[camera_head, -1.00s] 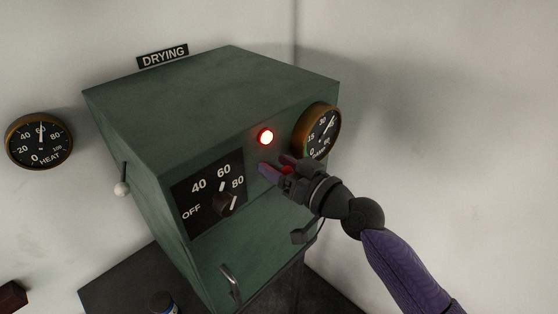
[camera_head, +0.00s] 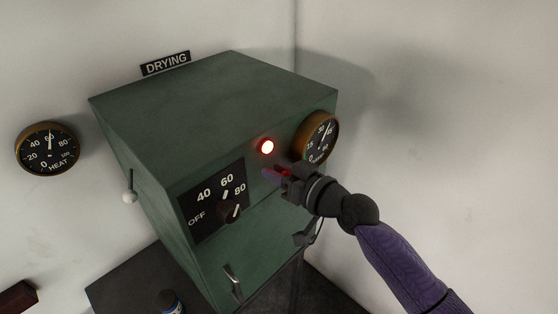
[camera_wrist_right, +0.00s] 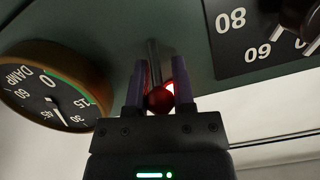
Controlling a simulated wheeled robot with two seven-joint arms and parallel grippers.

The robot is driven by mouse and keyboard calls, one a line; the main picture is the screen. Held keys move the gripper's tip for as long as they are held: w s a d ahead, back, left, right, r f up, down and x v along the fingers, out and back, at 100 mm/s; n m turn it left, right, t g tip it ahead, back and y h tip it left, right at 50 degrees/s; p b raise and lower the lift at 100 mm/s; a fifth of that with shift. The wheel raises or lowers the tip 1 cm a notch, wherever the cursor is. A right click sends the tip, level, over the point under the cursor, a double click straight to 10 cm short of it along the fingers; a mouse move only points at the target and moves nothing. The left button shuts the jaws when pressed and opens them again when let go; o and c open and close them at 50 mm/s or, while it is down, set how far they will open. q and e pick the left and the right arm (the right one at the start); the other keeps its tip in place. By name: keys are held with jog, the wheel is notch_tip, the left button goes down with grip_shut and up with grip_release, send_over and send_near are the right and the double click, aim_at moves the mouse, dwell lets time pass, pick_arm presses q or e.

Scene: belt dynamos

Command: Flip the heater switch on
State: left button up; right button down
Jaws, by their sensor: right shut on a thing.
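The green heater box (camera_head: 210,90) under the DRYING sign has a lit round red lamp (camera_head: 267,147) on its front. Below the lamp, my right gripper (camera_head: 274,174) is at the front panel. In the right wrist view its two fingers (camera_wrist_right: 159,75) are shut on the red knob (camera_wrist_right: 158,98) of a switch lever with a thin metal stem (camera_wrist_right: 153,55). The fingers and gripper body hide most of this switch in the head view. My left gripper is not in view.
A dial knob (camera_head: 229,212) marked OFF to 80 is left of the gripper. The DAMP gauge (camera_head: 317,138) is close on its right. A white-tipped lever (camera_head: 130,197) is on the box's left side, and a HEAT gauge (camera_head: 47,149) hangs on the wall.

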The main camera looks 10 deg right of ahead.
jog(key=shift+r, duration=0.25)
jog(key=shift+f, duration=0.15)
jog(key=shift+c, duration=2.3)
grip_release()
pick_arm(q)
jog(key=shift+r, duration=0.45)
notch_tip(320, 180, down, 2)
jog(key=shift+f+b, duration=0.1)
jog(key=shift+b, duration=1)
pick_arm(e)
jog(key=v, duration=0.9)
jog(key=shift+s+d+r, duration=0.2)
jog(key=shift+s+d, duration=0.05)
jog(key=shift+s, duration=0.05)
